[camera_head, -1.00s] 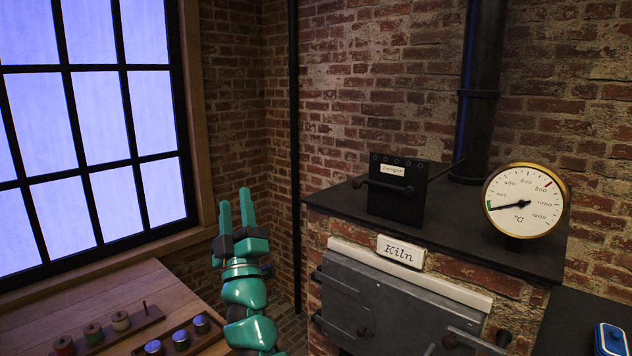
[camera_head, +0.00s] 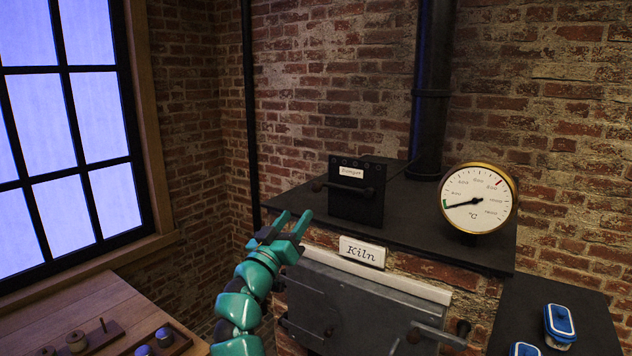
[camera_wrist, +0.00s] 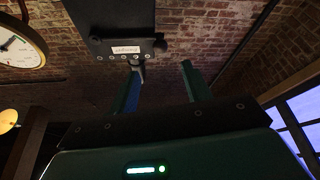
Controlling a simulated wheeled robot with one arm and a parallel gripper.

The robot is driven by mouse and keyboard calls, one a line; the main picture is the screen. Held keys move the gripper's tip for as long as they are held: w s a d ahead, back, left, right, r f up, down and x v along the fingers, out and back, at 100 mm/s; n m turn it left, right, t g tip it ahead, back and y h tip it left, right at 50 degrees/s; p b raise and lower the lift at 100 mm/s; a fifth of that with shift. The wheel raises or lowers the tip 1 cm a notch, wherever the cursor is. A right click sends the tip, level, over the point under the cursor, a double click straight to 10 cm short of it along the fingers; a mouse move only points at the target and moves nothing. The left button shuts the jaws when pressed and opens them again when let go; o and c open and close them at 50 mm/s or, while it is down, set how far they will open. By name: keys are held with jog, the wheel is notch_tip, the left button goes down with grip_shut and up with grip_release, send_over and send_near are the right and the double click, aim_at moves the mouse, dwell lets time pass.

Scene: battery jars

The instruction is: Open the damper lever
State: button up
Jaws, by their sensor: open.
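The damper box (camera_head: 365,207) is a black upright box with a white label, standing on the kiln's dark top. Its lever (camera_head: 343,188) is a dark horizontal bar across the front, ending in a round knob at the left. My gripper (camera_head: 294,220) is open and empty, in front of the kiln, to the left of and below the lever, apart from it. In the wrist view the damper box (camera_wrist: 125,20) appears upside down beyond my open fingers (camera_wrist: 161,75), with a dark knob (camera_wrist: 160,44) at its right side.
The kiln sign (camera_head: 362,252) and grey kiln door (camera_head: 350,300) are below the damper. A round temperature gauge (camera_head: 478,200) stands to the right, by a black flue pipe (camera_head: 432,90). A wooden table (camera_head: 85,310) is at lower left, and blue-lidded containers (camera_head: 560,323) are at lower right.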

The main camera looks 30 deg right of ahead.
aim_at(314, 188)
jog(key=p+x, duration=0.4)
jog(key=x, duration=0.7)
jog(key=shift+w+d+r, duration=0.15)
jog(key=shift+w+d, duration=0.2)
jog(key=shift+d, duration=0.05)
jog(key=shift+c, duration=0.5)
grip_shut()
